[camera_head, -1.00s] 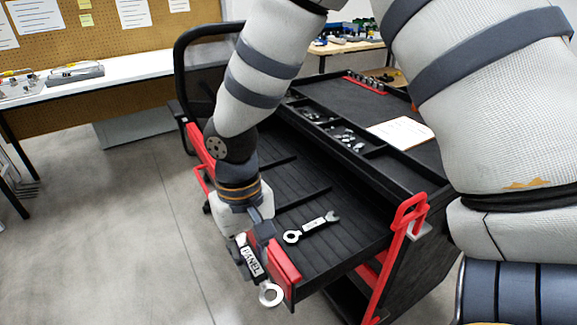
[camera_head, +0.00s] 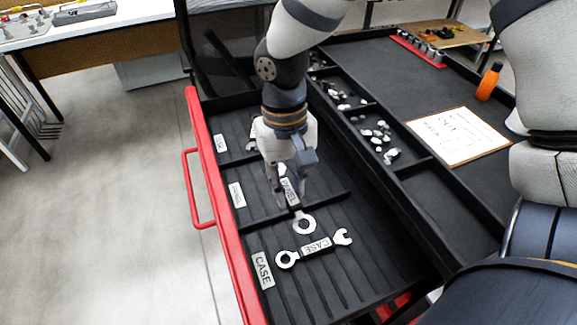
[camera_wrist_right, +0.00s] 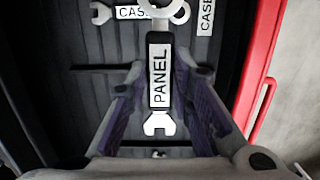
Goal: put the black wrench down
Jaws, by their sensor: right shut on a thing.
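The black wrench (camera_head: 291,196), labelled PANEL, has silver ends and is held by my right gripper (camera_head: 285,192). It hangs at or just above the open drawer's middle compartment, its ring end reaching over the divider toward the near compartment. In the right wrist view the wrench (camera_wrist_right: 160,78) lies between the two fingertips, ring end away and open jaw toward the palm. Whether it touches the drawer floor I cannot tell. My left gripper is not in view.
A CASE wrench (camera_head: 316,247) lies in the near compartment of the drawer (camera_head: 203,150). Labels CASE (camera_head: 262,270) and PANEL (camera_head: 237,195) mark compartments. The cart top holds small-part trays (camera_head: 375,130), a clipboard (camera_head: 458,135) and an orange bottle (camera_head: 488,82).

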